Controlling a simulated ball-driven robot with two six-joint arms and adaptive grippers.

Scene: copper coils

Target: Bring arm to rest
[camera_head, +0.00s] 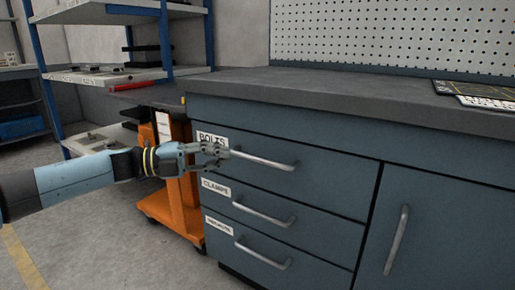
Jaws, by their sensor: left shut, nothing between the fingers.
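My left arm (80,177) comes in from the left, stretched out level. Its gripper (222,152) is shut and empty, in front of the top drawer (320,172) labelled "BOLTS", close to the left end of that drawer's handle (262,160). I cannot tell whether the fingertips touch the handle. The drawers look shut. My right gripper is not in view.
The blue cabinet with its dark worktop (340,92) fills the right side. An orange cart (186,200) stands just left of it, behind my gripper. Blue-posted shelves (140,75) are at the back left. The floor (110,240) at front left is clear.

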